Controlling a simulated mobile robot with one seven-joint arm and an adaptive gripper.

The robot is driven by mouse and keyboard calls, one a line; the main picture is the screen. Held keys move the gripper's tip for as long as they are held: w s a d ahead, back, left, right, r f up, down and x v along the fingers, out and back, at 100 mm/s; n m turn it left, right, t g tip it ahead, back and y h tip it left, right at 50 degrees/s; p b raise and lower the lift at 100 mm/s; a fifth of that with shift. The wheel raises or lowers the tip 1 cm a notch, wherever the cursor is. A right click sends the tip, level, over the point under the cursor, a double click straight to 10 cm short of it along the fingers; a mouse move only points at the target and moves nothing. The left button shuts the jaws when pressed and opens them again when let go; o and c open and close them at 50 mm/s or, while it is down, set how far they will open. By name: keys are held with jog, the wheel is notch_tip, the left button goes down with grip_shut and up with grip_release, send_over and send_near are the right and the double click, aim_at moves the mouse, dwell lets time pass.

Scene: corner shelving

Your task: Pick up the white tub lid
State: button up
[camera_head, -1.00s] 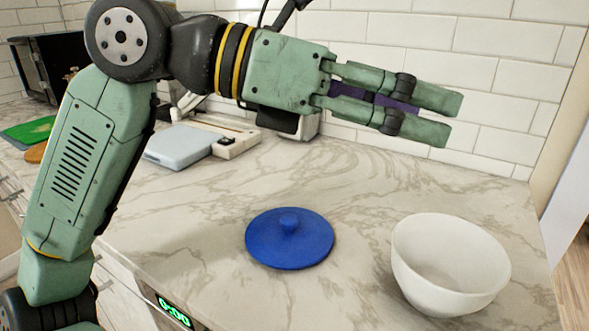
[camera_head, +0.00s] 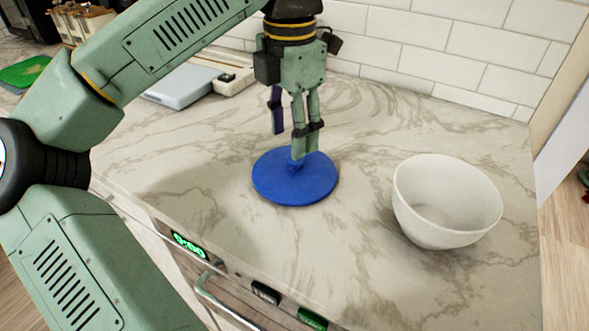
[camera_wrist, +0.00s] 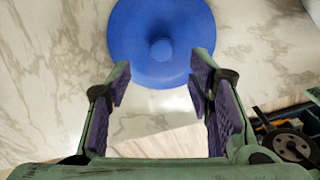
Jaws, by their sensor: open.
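I see no white tub lid in either view. A round blue lid (camera_head: 283,190) with a small central knob lies flat on the marble counter. It also shows at the top of the wrist view (camera_wrist: 130,35), with its knob (camera_wrist: 161,50) near the line between my fingers. My gripper (camera_head: 293,145) points down over the back part of the blue lid, open and empty. In the wrist view my gripper (camera_wrist: 162,70) has its fingers apart. In the head view a finger partly hides the knob, and I cannot tell whether it touches.
A white bowl (camera_head: 440,215) stands to the right of the blue lid. A pale scale-like device (camera_head: 180,88) lies at the back left, near the white tiled wall (camera_head: 420,50). Counter between lid and bowl is clear.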

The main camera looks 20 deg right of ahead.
aim_at(294, 167)
jog(key=f, duration=0.1)
jog(key=f+p, duration=0.1)
jog(key=f, duration=0.3)
jog(key=shift+d, duration=0.25)
jog(key=shift+c, duration=0.3)
grip_shut()
